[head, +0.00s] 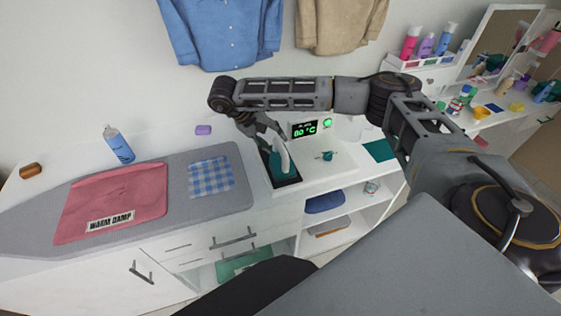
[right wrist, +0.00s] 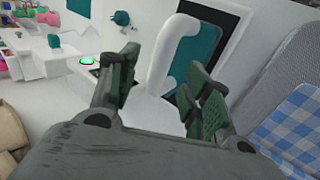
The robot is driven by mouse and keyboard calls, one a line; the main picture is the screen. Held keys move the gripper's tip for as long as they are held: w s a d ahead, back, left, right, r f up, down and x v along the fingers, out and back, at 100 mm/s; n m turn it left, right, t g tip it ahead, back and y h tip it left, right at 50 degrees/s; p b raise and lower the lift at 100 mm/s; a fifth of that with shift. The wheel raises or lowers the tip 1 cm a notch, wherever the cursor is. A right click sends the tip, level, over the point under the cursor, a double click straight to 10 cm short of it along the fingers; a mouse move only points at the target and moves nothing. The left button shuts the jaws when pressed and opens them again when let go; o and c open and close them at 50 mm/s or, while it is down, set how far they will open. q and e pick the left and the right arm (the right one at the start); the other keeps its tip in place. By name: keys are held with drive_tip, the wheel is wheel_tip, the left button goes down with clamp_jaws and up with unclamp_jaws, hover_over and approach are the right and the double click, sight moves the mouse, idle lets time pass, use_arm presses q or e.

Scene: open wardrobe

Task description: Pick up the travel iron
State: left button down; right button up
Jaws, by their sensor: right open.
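The travel iron has a teal body and a white handle. In the head view the iron (head: 279,160) sits on a dark plate in the white counter, partly hidden by my right gripper (head: 268,138). In the right wrist view the iron's white handle (right wrist: 172,55) shows between and just beyond the fingertips of my right gripper (right wrist: 160,84). The fingers are apart and nothing is gripped. Whether they touch the handle I cannot tell. My left gripper is not in view.
A green-lit display (head: 304,130) stands just right of the iron. A grey ironing pad (head: 120,225) with a pink cloth (head: 115,192) and a blue checked cloth (head: 211,177) lies to the left. A blue spray bottle (head: 118,145) stands behind it. Open shelves (head: 355,205) are below right.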

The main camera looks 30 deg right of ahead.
sight(279, 145)
drive_tip(key=shift+s+d+f, duration=0.1)
drive_tip(key=shift+d+f, duration=0.1)
drive_tip(key=shift+f, duration=0.05)
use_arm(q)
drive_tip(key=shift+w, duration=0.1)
use_arm(e)
drive_tip(key=shift+f, duration=0.1)
drive_tip(key=shift+x, duration=0.85)
drive_tip(key=x, duration=0.2)
drive_tip(key=shift+d+f+p, duration=0.2)
drive_tip(key=shift+f+p, duration=0.1)
drive_tip(key=shift+d+f, duration=0.15)
drive_tip(key=shift+f, duration=0.1)
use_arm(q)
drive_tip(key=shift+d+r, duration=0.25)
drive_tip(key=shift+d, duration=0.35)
